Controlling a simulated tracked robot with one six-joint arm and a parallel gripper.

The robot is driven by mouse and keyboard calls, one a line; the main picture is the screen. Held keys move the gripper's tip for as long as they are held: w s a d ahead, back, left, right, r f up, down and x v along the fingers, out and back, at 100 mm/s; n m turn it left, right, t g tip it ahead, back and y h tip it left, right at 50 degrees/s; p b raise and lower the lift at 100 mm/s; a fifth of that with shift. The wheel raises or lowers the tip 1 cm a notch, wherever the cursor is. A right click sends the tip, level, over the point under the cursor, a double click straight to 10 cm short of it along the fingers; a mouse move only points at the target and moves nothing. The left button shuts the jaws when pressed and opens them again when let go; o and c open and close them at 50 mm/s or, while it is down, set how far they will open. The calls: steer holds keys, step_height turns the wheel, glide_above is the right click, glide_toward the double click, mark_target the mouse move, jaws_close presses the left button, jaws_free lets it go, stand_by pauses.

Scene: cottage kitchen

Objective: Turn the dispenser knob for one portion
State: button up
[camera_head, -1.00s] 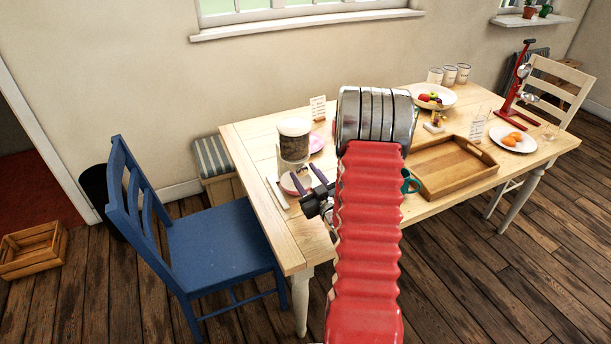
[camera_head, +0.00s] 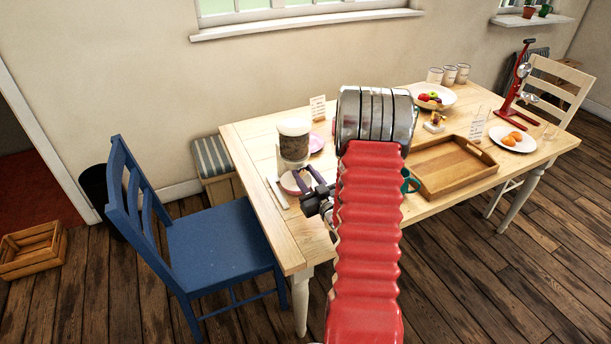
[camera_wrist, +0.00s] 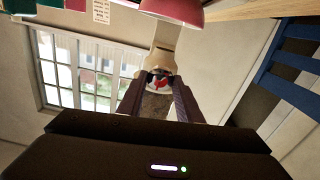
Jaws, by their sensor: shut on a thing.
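The dispenser (camera_head: 294,142) stands upright at the near left of the table, with a white lid and dark contents in a clear hopper. My gripper (camera_head: 303,178) is in front of its lower part. In the wrist view, my gripper (camera_wrist: 160,77) is shut on the knob (camera_wrist: 159,84), a pale round piece with red marks, in front of the cream dispenser body (camera_wrist: 166,40). A reddish bowl (camera_wrist: 172,9) shows at the top of that view; in the head view it (camera_head: 291,184) is partly hidden behind my fingers.
A wooden tray (camera_head: 425,190), a teal mug, fruit plates and a red stand (camera_head: 517,90) occupy the table's right side. A small card (camera_head: 318,108) stands behind the dispenser. A blue chair (camera_head: 222,240) stands at the table's left end.

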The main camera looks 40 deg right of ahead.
steer(key=shift+m, duration=2.5)
steer(key=o, duration=1)
steer(key=shift+o, duration=0.2)
steer(key=shift+s, duration=0.1)
steer(key=v, duration=1.3)
steer(key=shift+s, duration=0.3)
